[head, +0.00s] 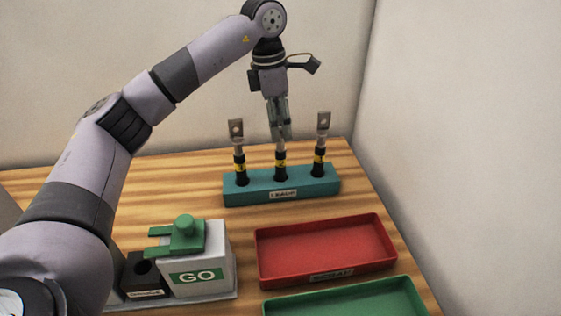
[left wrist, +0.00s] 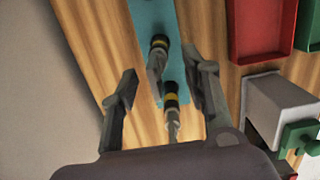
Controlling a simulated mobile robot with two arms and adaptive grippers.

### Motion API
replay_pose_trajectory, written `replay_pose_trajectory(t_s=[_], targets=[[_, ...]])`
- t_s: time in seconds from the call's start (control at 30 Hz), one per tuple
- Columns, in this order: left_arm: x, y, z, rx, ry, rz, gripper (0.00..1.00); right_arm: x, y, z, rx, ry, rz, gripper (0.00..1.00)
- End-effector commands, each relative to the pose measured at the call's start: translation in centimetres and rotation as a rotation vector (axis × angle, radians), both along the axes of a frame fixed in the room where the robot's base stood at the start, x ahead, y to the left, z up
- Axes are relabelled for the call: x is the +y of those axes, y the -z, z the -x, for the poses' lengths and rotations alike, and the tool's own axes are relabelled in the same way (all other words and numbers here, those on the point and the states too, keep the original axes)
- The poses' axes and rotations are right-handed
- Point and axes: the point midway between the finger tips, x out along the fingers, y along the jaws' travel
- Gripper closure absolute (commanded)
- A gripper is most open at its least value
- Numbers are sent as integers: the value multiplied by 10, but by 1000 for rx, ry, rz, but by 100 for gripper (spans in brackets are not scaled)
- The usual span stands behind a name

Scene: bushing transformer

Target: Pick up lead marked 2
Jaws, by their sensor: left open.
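Three leads stand upright in a teal rack (head: 232,195) on the wooden table: a left lead (head: 239,165), a middle lead (head: 281,163) and a right lead (head: 319,160). Each has a black lower part with a yellow band and a grey metal top; the numbers are too small to read. My left gripper (head: 281,137) points down over the middle lead, its fingers around or in front of that lead's hidden top. In the left wrist view the open fingers (left wrist: 168,72) stand either side of a lead (left wrist: 172,104), with another lead (left wrist: 159,52) beyond.
A red tray (head: 325,250) and a green tray (head: 350,300) lie in front of the rack. A grey box marked GO (head: 218,262) with a green clamp-like part (head: 184,238) stands at front left. Walls rise behind and right.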

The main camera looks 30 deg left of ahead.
Motion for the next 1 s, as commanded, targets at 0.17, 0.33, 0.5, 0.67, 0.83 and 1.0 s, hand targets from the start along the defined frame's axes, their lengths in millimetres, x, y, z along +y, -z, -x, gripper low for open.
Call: replay_pose_trajectory(t_s=[0.17,0.33,0.5,0.67,0.83,1.0], targets=[[-3,23,-5,6,-1,-2,57,3,-13,0,1,2,-3,60],[-5,44,-8,3,-1,-2,57,6,-16,1,1,2,-6,60],[-5,50,-8,1,-1,-1,57,6,-16,1,2,2,-7,60],[-5,49,-8,1,-1,-1,60,6,-16,2,3,1,-7,60],[-5,49,-8,1,-1,-1,71,5,-16,2,4,1,-5,60],[-5,49,-8,1,-1,-1,83,4,-16,2,5,1,-4,60]])
